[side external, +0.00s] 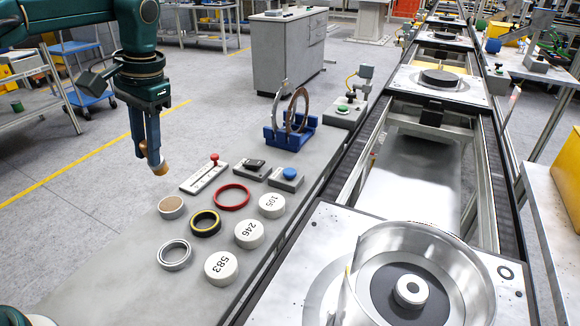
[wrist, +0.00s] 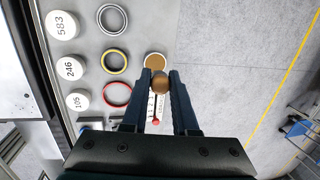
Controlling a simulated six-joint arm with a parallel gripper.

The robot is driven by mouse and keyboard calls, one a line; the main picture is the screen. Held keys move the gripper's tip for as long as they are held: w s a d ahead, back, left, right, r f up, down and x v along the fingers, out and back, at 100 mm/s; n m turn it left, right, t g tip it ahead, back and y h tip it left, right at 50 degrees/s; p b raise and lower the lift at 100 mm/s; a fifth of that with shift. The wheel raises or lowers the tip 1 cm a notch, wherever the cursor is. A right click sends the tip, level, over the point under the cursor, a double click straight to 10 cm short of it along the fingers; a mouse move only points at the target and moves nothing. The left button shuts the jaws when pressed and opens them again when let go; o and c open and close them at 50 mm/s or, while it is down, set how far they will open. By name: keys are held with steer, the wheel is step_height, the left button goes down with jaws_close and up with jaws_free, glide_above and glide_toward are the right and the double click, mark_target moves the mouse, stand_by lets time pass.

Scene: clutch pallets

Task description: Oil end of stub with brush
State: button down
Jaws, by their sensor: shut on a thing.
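My gripper (side external: 152,158) points down at the left, over the near-left edge of the grey bench. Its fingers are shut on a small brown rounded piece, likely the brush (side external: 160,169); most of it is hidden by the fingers. In the wrist view the brown piece (wrist: 160,83) sits between the fingertips. A short round tin with a brown top (side external: 172,204) stands on the bench just below and right of the gripper, apart from it. The likely stub, a pale round hub with a dark centre (side external: 411,291), stands inside a clear-walled silver housing (side external: 477,270) on the near pallet, far from the gripper.
Black-yellow (side external: 205,224), red (side external: 232,196) and silver (side external: 175,255) rings lie on the bench beside white numbered discs (side external: 221,268). A red-knobbed slide (side external: 204,175) and a blue rack with upright rings (side external: 290,132) stand behind. The conveyor (side external: 400,175) runs along the right.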

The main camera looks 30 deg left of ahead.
steer(key=s+d+r, duration=0.3)
steer(key=s, duration=0.4)
steer(key=w+d+r+n+t+h, duration=0.1)
steer(key=w+d+n+h, duration=0.2)
steer(key=w+d+n, duration=0.35)
steer(key=w+d+r+n+t+h, duration=0.15)
steer(key=w+d+n+h, duration=0.25)
steer(key=d+n, duration=0.55)
steer(key=s+d+t+h, duration=0.1)
steer(key=s+d, duration=0.2)
steer(key=d, duration=0.4)
steer(key=s+d+r+t+h, duration=0.1)
steer(key=s+d, duration=0.2)
steer(key=d, duration=0.4)
steer(key=s+d+r+m+t+h, duration=0.1)
steer(key=s+d, duration=0.2)
steer(key=d, duration=0.4)
steer(key=shift+d, duration=0.4)
steer(key=shift+f, duration=2.85)
steer(key=shift+d, duration=0.1)
